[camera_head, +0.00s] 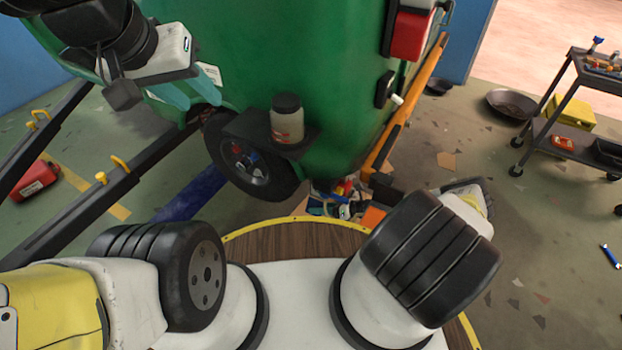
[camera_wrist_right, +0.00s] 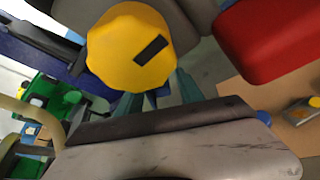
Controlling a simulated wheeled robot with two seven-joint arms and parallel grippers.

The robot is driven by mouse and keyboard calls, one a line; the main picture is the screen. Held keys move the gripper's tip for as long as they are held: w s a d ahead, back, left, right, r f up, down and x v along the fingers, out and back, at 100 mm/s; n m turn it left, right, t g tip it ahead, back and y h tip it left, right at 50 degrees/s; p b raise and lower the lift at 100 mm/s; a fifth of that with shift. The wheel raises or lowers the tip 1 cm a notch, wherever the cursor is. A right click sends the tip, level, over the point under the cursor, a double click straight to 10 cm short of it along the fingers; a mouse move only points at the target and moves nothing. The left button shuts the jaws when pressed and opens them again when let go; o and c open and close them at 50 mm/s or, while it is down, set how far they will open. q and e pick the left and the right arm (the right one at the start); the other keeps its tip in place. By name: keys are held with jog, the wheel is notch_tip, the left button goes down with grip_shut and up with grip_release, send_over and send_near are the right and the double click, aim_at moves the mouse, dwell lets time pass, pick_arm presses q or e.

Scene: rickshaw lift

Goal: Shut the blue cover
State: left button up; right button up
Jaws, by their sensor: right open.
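I cannot make out a blue cover for certain in either view. A container of mixed tools with blue, red and yellow parts (camera_head: 340,192) lies under the green vehicle, partly hidden by my right arm. My left gripper (camera_head: 180,92) is at the upper left, its teal fingers close against the vehicle's green side; its opening and any contact are unclear. My right gripper (camera_wrist_right: 155,98) shows teal fingers in the right wrist view, partly hidden behind a yellow cap with a black slot (camera_wrist_right: 122,50). It is open, and I see nothing held.
A tool cart (camera_head: 565,130) stands at right. Floor at right is mostly free.

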jog(key=shift+x, duration=0.95)
